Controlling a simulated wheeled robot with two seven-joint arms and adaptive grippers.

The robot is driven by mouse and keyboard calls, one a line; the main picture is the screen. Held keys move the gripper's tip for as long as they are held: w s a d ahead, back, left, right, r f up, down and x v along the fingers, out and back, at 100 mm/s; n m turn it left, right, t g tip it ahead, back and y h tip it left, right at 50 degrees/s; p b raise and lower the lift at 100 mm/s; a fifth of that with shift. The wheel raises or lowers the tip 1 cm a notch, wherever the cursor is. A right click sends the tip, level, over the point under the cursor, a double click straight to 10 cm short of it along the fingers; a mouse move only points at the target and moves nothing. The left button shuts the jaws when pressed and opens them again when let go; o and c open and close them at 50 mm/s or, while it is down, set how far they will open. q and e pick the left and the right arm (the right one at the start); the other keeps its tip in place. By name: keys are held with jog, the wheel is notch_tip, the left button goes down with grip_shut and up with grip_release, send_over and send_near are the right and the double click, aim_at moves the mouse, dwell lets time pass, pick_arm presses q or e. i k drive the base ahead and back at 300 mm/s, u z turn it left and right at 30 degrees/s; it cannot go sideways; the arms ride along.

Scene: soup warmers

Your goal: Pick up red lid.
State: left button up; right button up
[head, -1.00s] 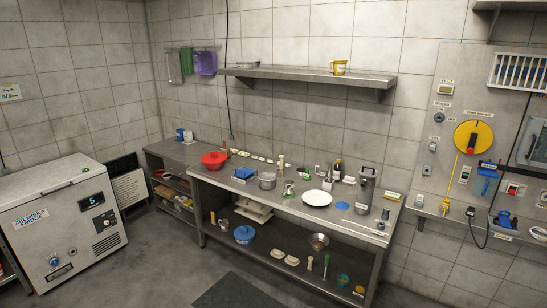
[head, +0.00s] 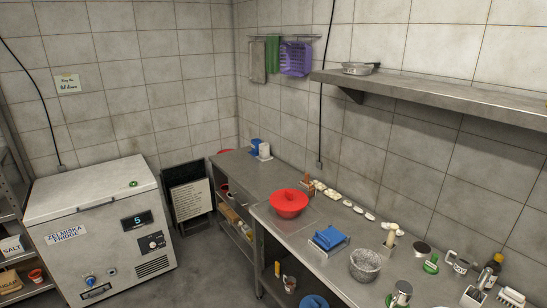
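Neither of my grippers is in view.
A blue item on a white tray (head: 328,238) and a metal pot (head: 365,264) stand to the right of the lid. Several small white pieces (head: 345,203) lie along the wall. A white chest fridge (head: 100,235) stands at the left. Open floor lies between it and the counter.

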aim_at(286, 199)
jog(key=u, duration=0.25)
jog(key=i, duration=1.9)
jog(key=u, duration=0.25)
